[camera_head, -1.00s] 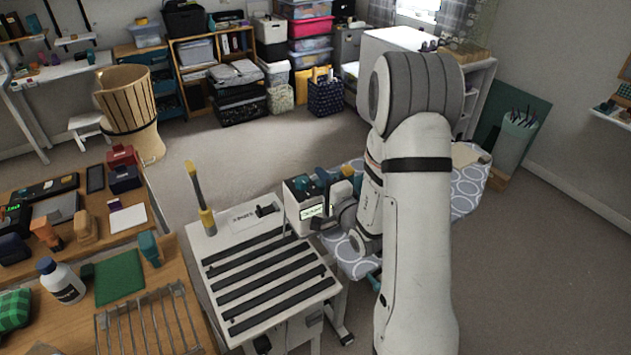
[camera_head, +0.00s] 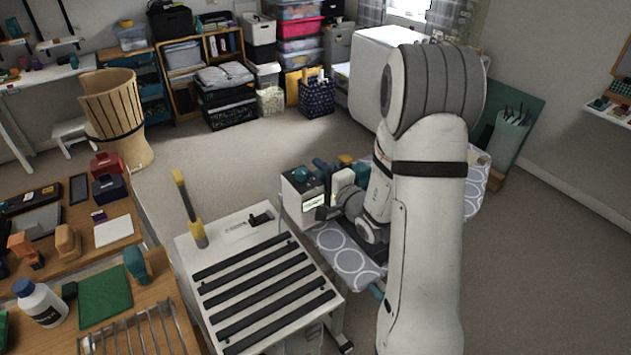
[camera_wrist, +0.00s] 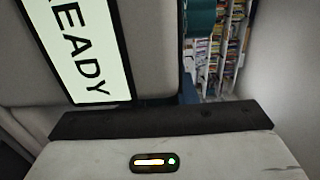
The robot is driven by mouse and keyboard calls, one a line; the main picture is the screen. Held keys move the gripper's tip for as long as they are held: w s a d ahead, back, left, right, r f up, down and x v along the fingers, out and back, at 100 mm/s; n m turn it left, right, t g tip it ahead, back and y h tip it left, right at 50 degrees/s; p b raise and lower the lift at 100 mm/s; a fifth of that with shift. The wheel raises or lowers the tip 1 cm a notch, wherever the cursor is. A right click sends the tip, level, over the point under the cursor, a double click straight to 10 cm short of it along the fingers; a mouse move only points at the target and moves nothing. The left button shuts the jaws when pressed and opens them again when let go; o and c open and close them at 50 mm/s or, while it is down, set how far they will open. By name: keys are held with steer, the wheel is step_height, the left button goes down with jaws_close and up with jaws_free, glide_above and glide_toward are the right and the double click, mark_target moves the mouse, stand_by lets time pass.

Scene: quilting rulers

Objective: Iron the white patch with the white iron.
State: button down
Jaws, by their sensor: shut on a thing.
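My gripper (camera_head: 330,208) reaches in from the right, close against a white box (camera_head: 293,197) with a lit READY panel and a teal knob on top. My arm hides most of the grip. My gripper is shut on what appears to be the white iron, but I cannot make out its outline. In the wrist view the READY panel (camera_wrist: 85,50) is very near and a teal part (camera_wrist: 200,18) shows above; the fingertips are not distinct. The patterned ironing board (camera_head: 345,262) lies beneath and beyond my gripper, partly hidden. I cannot make out the white patch on it.
A white slatted stand (camera_head: 262,285) with a yellow-handled tool (camera_head: 188,208) stands left of the board. A wooden table (camera_head: 140,255) with tools and a bottle (camera_head: 42,303) is farther left. A slatted wooden tub (camera_head: 115,115) stands behind.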

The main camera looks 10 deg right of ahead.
mark_target(351, 165)
steer(key=d+n+y+b, duration=0.1)
steer(key=d+b, duration=0.2)
steer(key=s+d+n+g+y+b, duration=0.1)
steer(key=d+b, duration=0.2)
steer(key=s+d+r+g+y+b, duration=0.1)
steer(key=d+b, duration=0.2)
steer(key=shift+s+n+y+b, duration=0.15)
steer(key=shift+n+y+b, duration=0.2)
steer(key=shift+n+y, duration=0.05)
steer(key=shift+s+d+r+b, duration=0.15)
steer(key=shift+s+d+b, duration=0.3)
steer(key=shift+d, duration=0.15)
steer(key=shift+b, duration=0.6)
steer(key=shift+f+b, duration=0.45)
steer(key=shift+f, duration=0.05)
steer(key=shift+f+b, duration=1.9)
steer(key=shift+b, duration=0.25)
steer(key=shift+f+b, duration=1.1)
steer(key=shift+b, duration=0.15)
steer(key=shift+s, duration=0.1)
